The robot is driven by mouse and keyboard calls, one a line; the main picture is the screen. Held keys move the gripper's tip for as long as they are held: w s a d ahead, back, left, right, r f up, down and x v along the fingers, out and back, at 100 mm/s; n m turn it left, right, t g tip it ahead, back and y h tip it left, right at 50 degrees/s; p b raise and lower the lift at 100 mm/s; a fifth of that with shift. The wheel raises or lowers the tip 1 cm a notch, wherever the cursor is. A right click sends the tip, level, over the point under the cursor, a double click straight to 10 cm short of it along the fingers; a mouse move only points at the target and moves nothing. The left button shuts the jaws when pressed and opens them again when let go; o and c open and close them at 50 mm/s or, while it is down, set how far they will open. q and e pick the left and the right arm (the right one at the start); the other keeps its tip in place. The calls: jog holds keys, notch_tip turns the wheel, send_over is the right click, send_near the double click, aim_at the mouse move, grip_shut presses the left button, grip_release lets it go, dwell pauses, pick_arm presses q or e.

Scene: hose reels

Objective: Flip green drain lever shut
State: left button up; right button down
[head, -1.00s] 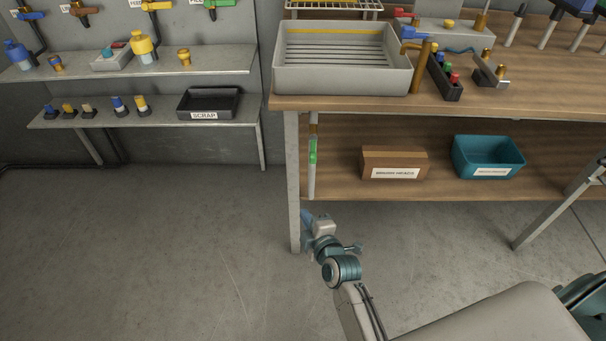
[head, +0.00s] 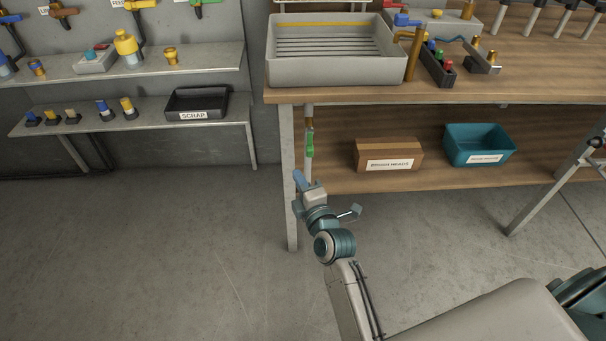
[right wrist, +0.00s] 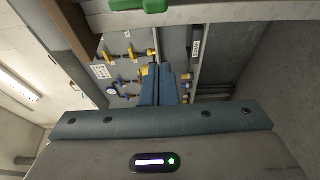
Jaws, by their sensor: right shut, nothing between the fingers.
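The green drain lever (head: 310,144) sits on the drain pipe (head: 309,115) below the sink basin (head: 335,68), at the workbench's left front. It lies along the pipe, upright. A green piece, seemingly the lever, shows at the top edge of the right wrist view (right wrist: 140,5). My right gripper (head: 300,180) is shut and empty. Its blue fingers also show in the right wrist view (right wrist: 164,72). It is just below the lever, pointing up, with a gap between. My left gripper is not in view.
A bench leg (head: 289,190) stands close to the left of my right gripper. On the lower bench shelf are a cardboard box (head: 390,154) and a teal bin (head: 480,145). Wall shelves with a scrap tray (head: 196,104) are at the left. The floor in front is clear.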

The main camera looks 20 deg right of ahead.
aim_at(310, 143)
pick_arm(q)
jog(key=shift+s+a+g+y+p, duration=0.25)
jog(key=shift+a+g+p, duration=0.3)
jog(key=shift+p, duration=0.1)
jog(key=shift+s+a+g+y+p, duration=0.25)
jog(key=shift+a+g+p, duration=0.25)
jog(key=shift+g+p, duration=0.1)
pick_arm(e)
jog(key=w+d, duration=0.3)
jog(key=w, duration=0.3)
jog(key=shift+w+d, duration=0.2)
jog(key=shift+w, duration=0.2)
jog(key=shift+d, duration=0.15)
